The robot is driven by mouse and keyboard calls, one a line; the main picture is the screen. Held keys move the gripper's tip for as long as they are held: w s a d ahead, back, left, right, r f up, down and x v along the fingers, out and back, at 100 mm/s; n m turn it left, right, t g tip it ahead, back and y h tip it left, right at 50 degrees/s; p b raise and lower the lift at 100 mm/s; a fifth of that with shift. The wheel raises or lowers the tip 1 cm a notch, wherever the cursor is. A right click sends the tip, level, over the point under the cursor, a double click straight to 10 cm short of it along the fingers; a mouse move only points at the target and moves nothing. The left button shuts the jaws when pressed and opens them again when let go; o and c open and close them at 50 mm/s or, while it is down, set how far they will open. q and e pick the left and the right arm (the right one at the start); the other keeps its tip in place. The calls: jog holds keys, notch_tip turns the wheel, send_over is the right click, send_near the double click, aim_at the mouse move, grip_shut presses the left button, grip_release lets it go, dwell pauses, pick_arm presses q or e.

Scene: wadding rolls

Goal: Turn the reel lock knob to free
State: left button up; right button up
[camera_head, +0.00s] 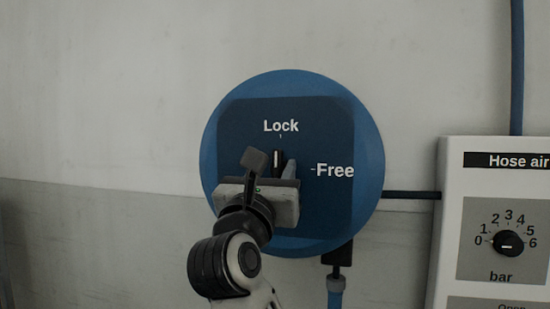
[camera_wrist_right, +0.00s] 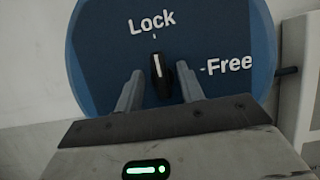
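The reel lock knob (camera_wrist_right: 161,76) is black with a white line and sits on a dark blue square plate on the round blue reel (camera_head: 368,165). Its white line points up at the Lock mark; the Free mark is to the right. The knob (camera_head: 278,158) also shows in the head view, its lower part hidden by my gripper. My right gripper (camera_wrist_right: 160,84) is open, with one finger on each side of the knob and gaps showing. I cannot tell how deep the fingers reach around it. My left gripper is not in view.
A white panel (camera_head: 451,208) with a black bar dial (camera_head: 508,243) stands at the right. A blue hose (camera_head: 335,291) hangs below the reel, and a dark pipe (camera_head: 411,194) joins reel and panel. The wall at left is bare.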

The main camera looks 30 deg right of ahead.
jog(key=shift+w+d+r, duration=0.25)
jog(key=shift+w+d, duration=0.1)
jog(key=shift+d, duration=0.1)
jog(key=c, duration=0.7)
jog(key=shift+f, duration=0.1)
